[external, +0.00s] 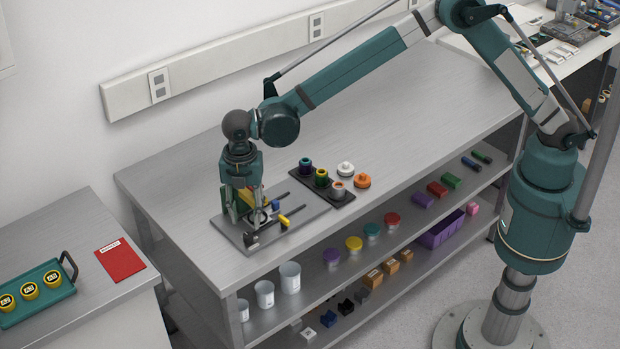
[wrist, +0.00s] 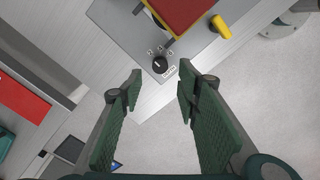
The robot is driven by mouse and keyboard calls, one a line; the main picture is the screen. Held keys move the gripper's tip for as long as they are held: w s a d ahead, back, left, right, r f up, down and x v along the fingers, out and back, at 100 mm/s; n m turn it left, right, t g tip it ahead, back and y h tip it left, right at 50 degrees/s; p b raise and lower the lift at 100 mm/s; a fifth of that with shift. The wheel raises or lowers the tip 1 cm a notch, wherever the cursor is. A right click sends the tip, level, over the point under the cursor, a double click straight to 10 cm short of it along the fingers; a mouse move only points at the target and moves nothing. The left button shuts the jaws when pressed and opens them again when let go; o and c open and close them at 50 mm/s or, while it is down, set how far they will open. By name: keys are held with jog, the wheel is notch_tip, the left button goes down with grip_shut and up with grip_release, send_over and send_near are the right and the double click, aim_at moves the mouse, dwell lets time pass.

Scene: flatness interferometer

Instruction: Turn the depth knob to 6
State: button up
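The depth knob (wrist: 160,65) is a small round black knob with a pale pointer mark, near the corner of a grey instrument plate (wrist: 112,18). Small number marks surround it and a label sits beside it; the numbers are too small to read surely. My gripper (wrist: 159,88) is open and empty, its two green fingers apart, with the knob showing beyond and between the fingertips. In the external view my gripper (external: 257,212) points down over the plate (external: 305,216) and partly hides the instrument. I cannot tell the exact height above the knob.
A red block (wrist: 187,12) and a yellow lever (wrist: 221,27) stand close to the knob on the plate. A black tray (external: 340,200) with several ringed parts lies to the right. The bench beyond is mostly clear. A red card (external: 120,261) lies on the left table.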

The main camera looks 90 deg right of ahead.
aim_at(248, 235)
jog(key=shift+f, duration=3.45)
jog(key=c, duration=0.9)
